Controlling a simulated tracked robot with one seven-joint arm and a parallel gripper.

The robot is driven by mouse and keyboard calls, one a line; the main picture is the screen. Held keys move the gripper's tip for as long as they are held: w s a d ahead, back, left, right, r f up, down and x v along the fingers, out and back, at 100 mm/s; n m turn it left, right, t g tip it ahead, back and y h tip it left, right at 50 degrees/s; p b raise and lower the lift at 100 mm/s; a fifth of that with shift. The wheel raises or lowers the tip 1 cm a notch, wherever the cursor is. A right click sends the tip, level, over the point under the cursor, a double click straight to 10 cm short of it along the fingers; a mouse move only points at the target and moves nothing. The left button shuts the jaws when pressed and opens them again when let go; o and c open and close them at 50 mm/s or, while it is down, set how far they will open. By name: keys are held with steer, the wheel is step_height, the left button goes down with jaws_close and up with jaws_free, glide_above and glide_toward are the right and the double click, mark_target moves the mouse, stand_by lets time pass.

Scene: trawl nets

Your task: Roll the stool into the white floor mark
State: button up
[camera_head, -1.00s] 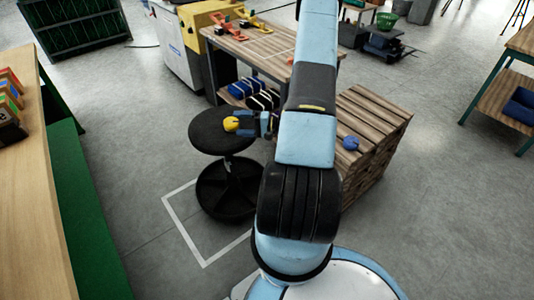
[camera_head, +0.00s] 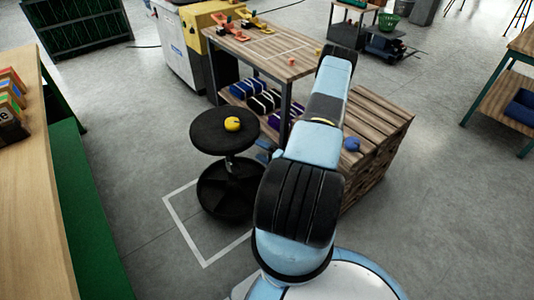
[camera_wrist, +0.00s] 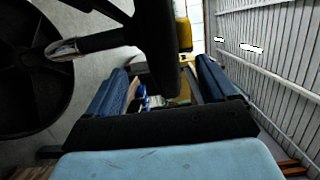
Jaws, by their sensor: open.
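The stool is black, with a round seat (camera_head: 208,135) on a post above a wide round base (camera_head: 225,200). It stands upright. The white floor mark (camera_head: 184,233) is a square outline; the base covers part of its far side, and the near corner is bare. My gripper (camera_head: 267,151) is just right of the seat, mostly hidden behind my arm in the head view. In the wrist view my gripper (camera_wrist: 163,88) is open, its blue fingers apart. The seat shows edge-on (camera_wrist: 155,45) ahead of the gap, post and base (camera_wrist: 30,70) at left. Contact cannot be told.
A yellow object (camera_head: 232,124) lies on the seat. A wooden slatted stack (camera_head: 378,120) with a blue object (camera_head: 351,144) stands right of my arm. A workbench (camera_head: 262,50) is behind the stool. A green-sided bench (camera_head: 85,210) is at left. Floor between is clear.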

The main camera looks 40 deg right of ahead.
mark_target(220, 150)
steer(key=x, duration=1.1)
steer(key=shift+c, duration=0.2)
jaws_close()
stand_by(0.5)
steer(key=shift+f, duration=0.1)
steer(key=shift+a, duration=0.1)
steer(key=shift+w+a, duration=0.2)
steer(key=shift+a, duration=2.6)
steer(key=shift+w+a, duration=0.15)
steer(key=shift+a, duration=2.7)
steer(key=shift+o, duration=0.7)
jaws_free()
steer(key=shift+d, duration=0.1)
